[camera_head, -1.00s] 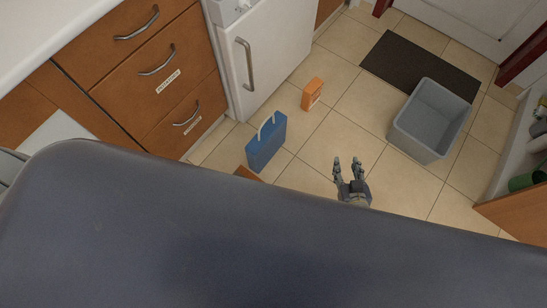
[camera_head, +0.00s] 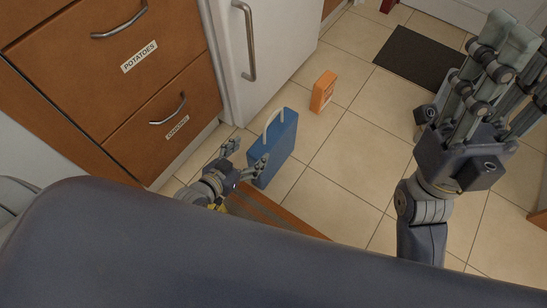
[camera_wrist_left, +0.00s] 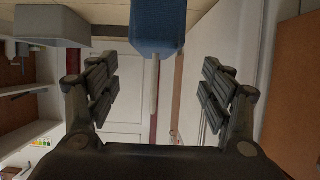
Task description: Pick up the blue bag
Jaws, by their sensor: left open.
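The blue bag (camera_head: 273,150) stands upright on the tiled floor in front of the white appliance, with its pale handle loop on top. My left gripper (camera_head: 244,157) is open and low, just left of the bag in the head view, with its fingers toward it. In the left wrist view the bag (camera_wrist_left: 158,28) shows at the top centre, in line with the gap between the open fingers (camera_wrist_left: 158,78), its handle pointing down the picture. Contact cannot be told. My right gripper (camera_head: 490,75) is large at the upper right, raised near the head camera; its opening is unclear.
An orange box (camera_head: 323,92) stands on the floor behind the bag. Wooden drawers (camera_head: 150,75) and the white appliance (camera_head: 262,50) bound the left side. A brown wooden panel (camera_head: 285,215) lies below the bag. A dark mat (camera_head: 420,60) is farther back. Tiles right of the bag are clear.

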